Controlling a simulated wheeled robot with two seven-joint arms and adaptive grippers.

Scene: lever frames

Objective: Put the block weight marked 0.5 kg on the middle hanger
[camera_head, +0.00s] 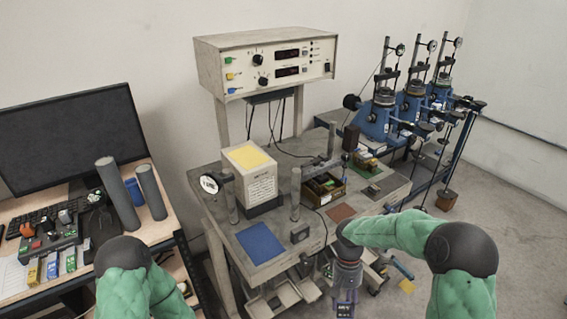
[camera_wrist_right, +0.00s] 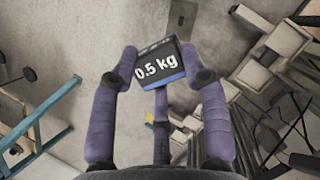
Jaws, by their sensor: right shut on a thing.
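My right gripper (camera_head: 347,290) points down in front of the workbench, at the bottom of the head view. It is shut on the dark block weight (camera_wrist_right: 157,68), whose white "0.5 kg" marking and blue edge face the wrist camera. Three blue lever frames stand in a row at the right; the middle one (camera_head: 413,103) is partly overlapped. Thin rods hang below their levers, but I cannot tell clearly which is the middle hanger. My left gripper is out of view.
The grey workbench (camera_head: 215,205) carries a white box with a yellow top (camera_head: 250,172), a blue mat (camera_head: 260,243) and an open box of parts (camera_head: 323,188). A brown block (camera_head: 447,200) is low at the right. Open floor lies right of the bench.

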